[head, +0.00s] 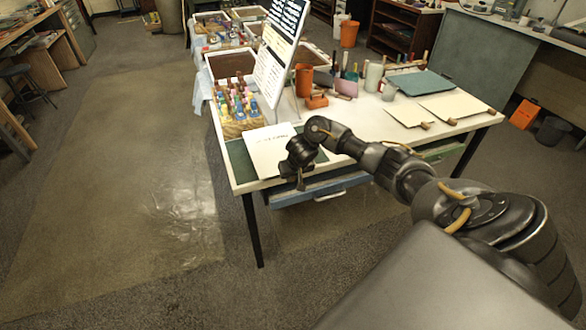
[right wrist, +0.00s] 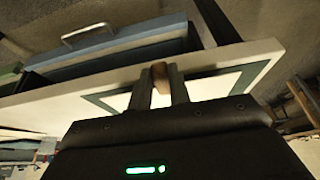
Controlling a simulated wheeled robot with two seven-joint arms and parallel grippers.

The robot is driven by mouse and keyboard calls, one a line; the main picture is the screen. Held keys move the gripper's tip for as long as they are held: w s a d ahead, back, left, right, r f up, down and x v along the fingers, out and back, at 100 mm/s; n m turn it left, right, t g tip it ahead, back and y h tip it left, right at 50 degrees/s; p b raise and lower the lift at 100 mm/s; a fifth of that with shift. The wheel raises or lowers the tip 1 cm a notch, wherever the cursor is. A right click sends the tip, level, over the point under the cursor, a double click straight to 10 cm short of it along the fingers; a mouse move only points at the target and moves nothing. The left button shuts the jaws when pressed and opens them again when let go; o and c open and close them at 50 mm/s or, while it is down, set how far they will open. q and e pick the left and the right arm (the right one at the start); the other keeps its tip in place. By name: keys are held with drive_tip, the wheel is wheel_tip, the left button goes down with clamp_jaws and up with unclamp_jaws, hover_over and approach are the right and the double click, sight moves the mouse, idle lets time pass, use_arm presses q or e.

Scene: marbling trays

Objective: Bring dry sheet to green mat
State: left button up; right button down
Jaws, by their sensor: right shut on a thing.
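A white sheet (head: 266,148) with small dark writing lies over the green mat (head: 239,157) at the table's near left corner. Strips of mat show beside it. In the right wrist view the sheet (right wrist: 208,88) has the mat's green border (right wrist: 100,99) around part of it. My right gripper (head: 298,180) is at the sheet's near edge. In the right wrist view my right gripper (right wrist: 160,84) is shut on a small wooden tab (right wrist: 160,71) at that edge. Whether the sheet lies fully flat is hard to tell. My left gripper is not in view.
Two cream sheets (head: 452,105) with wooden tabs and a teal board (head: 421,82) lie at the table's right. A blue drawer (head: 310,189) is below the tabletop.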

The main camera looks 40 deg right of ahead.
sight(293, 181)
drive_tip(key=shift+f+b, duration=0.3)
drive_tip(key=shift+f, duration=1.2)
drive_tip(key=c, duration=0.7)
unclamp_jaws()
drive_tip(key=shift+c, duration=0.2)
wheel_tip(293, 181, up, 7)
drive_tip(key=p, duration=0.9)
